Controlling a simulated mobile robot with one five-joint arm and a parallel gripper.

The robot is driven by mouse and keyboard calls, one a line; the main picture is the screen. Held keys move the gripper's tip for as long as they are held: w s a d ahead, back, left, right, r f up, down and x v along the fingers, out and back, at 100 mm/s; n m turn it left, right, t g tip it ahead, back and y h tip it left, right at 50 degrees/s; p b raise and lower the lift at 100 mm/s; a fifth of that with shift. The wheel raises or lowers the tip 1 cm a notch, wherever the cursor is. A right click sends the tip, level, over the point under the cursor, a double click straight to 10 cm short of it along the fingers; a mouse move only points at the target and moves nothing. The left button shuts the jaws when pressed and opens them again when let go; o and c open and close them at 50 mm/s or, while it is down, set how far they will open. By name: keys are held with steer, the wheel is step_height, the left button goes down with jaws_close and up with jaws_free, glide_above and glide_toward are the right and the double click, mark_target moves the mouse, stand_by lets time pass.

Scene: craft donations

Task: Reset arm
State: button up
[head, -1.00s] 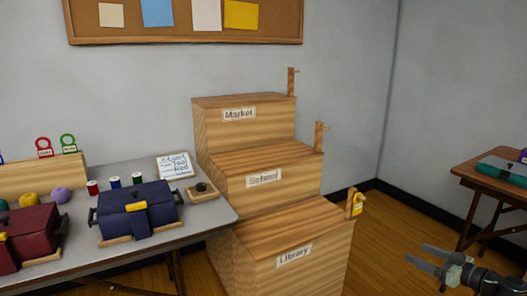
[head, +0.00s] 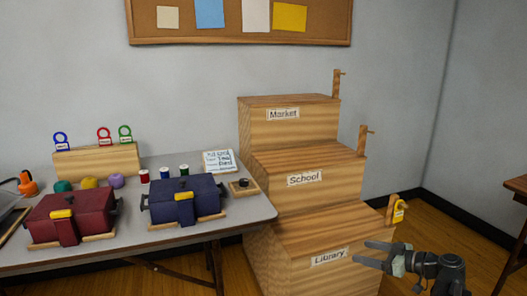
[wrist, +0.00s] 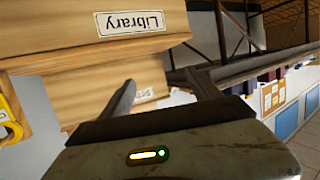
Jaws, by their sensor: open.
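My gripper (head: 374,252) is open and empty at the lower right of the head view, in front of the right side of the bin labelled Library (head: 330,257). In the wrist view its two fingers (wrist: 165,95) are spread apart with nothing between them. The wrist view is turned over, so the Library label (wrist: 130,20) reads upside down. My arm reaches in from the lower right edge of the head view.
The School bin (head: 305,179) and Market bin (head: 283,114) step up behind Library. A yellow tag (head: 399,211) hangs on Library's post. The table (head: 255,208) at left holds a red case (head: 85,212) and a blue case (head: 195,192). Floor at right is clear.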

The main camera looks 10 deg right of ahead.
steer(key=w+a+f+n+g, duration=0.1)
steer(key=a+f+g, duration=0.1)
steer(key=a, duration=0.6)
steer(key=w+a+f+n+g, duration=0.1)
steer(key=a+f+g, duration=0.1)
steer(key=a, duration=0.6)
steer(key=s+a+f+m+g+h, duration=0.1)
steer(key=s+a+f+g+h, duration=0.15)
steer(key=s+a+f, duration=0.4)
steer(key=s+a+f+m+g+h, duration=0.1)
steer(key=a+f+g+h, duration=0.2)
steer(key=a, duration=0.7)
steer(key=s+d+f+m+g+h+p, duration=0.15)
steer(key=d+m+h, duration=0.25)
steer(key=d+m, duration=0.45)
step_height(320, 180, up, 37)
steer(key=p, duration=3.7)
steer(key=shift+s+d+r+p, duration=0.2)
steer(key=shift+s+p, duration=0.05)
steer(key=shift+p, duration=0.05)
steer(key=shift+f, duration=0.1)
